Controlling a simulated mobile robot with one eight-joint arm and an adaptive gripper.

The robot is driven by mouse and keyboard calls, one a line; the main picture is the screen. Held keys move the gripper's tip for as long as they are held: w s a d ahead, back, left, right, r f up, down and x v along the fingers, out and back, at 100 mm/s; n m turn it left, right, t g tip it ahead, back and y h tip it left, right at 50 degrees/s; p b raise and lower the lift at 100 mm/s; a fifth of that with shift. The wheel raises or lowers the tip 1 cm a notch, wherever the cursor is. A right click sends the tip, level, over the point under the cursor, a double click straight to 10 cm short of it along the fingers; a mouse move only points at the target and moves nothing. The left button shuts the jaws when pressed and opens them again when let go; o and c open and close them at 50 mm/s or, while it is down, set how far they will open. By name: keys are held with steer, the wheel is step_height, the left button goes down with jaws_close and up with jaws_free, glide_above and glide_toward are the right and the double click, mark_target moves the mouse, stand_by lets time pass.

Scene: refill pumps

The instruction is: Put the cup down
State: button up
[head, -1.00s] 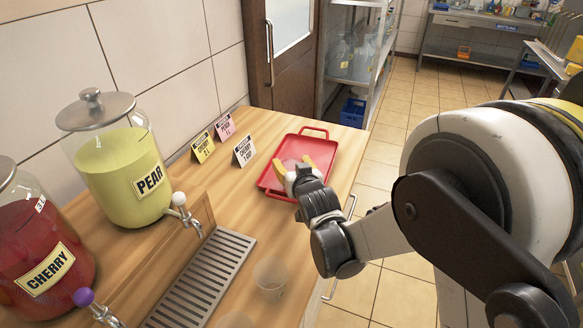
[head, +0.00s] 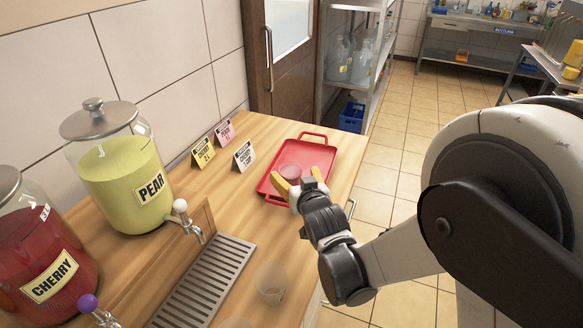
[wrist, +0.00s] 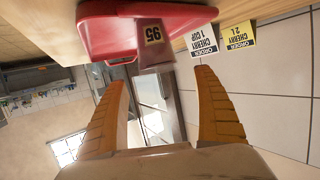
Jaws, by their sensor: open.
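The clear cup (head: 290,172) with reddish contents stands on the red tray (head: 318,139) on the wooden counter. In the wrist view the cup (wrist: 152,42) shows a label reading 95 and rests against the red tray (wrist: 100,35), which appears upside down. My gripper (head: 297,187) has its yellow fingers spread, on the near side of the cup. In the wrist view my gripper (wrist: 162,80) is open and empty between its fingers, with the cup beyond the fingertips. My gripper partly hides the tray's near right corner.
Order cards (head: 244,156) stand left of the tray. Pear (head: 126,170) and cherry (head: 45,262) dispensers stand at the left, with a drip grate (head: 205,285) in front. Another clear cup (head: 270,282) stands near the counter's front edge. Open floor lies to the right.

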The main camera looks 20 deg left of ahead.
steer(key=p+v, duration=0.1)
steer(key=v, duration=0.6)
steer(key=shift+r, duration=0.1)
steer(key=s+d+r+m+g+h, duration=0.1)
steer(key=d+r+m+h, duration=0.15)
steer(key=d, duration=0.85)
steer(key=s+d+r+m+g+h, duration=0.1)
steer(key=d+r+h, duration=0.2)
steer(key=d, duration=0.7)
steer(key=s+d+m+g+h, duration=0.2)
steer(key=s+d+g, duration=0.1)
steer(key=s+d, duration=1.1)
steer(key=shift+s, duration=0.9)
steer(key=shift+a+m, duration=0.1)
steer(key=shift+m, duration=0.15)
